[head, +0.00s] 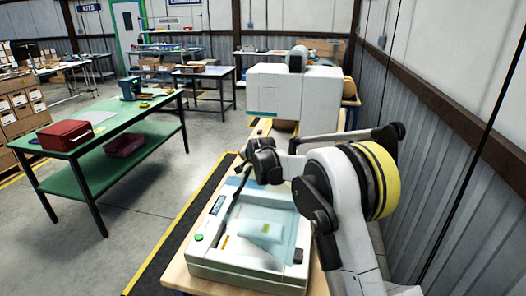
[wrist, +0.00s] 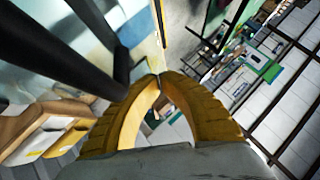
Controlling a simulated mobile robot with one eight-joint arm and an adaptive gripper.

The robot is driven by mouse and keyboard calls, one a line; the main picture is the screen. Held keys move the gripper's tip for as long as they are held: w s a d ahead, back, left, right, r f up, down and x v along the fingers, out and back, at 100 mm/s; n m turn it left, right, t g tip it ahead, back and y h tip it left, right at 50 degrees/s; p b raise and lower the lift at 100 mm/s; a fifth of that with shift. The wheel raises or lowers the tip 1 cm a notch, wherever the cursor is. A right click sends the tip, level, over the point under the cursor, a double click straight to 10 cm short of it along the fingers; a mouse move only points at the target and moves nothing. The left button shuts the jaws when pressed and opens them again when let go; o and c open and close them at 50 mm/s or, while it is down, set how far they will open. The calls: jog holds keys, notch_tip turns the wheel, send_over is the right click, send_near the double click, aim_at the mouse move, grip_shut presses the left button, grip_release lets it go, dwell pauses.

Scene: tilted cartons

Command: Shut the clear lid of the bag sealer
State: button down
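The bag sealer (head: 235,272) is a white, box-shaped machine on a wooden-topped bench in the foreground of the head view. Its clear lid (head: 275,222) shows as a pale blue see-through panel over the top; how far it stands open is hard to tell. A dark bar (head: 233,203) slants along the panel's left side. My gripper (head: 262,166) is dark and small above the sealer's far edge. In the wrist view its yellow fingers (wrist: 158,76) meet at the tips, with nothing seen between them. A dark bar (wrist: 85,55) passes close on the left; contact is unclear.
A large white machine (head: 290,95) stands behind the sealer. A green table (head: 100,125) with a red box (head: 65,135) is at the left. A corrugated wall (head: 440,150) runs close along the right. The floor between the green table and the bench is clear.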

jog(key=a+f+n+h+b, duration=0.1)
jog(key=a+f, duration=0.1)
jog(key=f, duration=0.3)
jog(key=w+a+f+g+h+b, duration=0.1)
jog(key=a+f+b, duration=0.1)
jog(key=f, duration=0.3)
jog(key=w+a+f+n+h+b, duration=0.1)
jog(key=a+f, duration=0.1)
jog(key=f, duration=0.3)
jog(key=shift+w+a+f+n+g+h+b, duration=0.1)
jog(key=shift+a+f+n+g+h+b, duration=0.1)
jog(key=shift+f+n+g+h+b, duration=0.15)
jog(key=shift+f, duration=0.6)
jog(key=shift+a, duration=0.1)
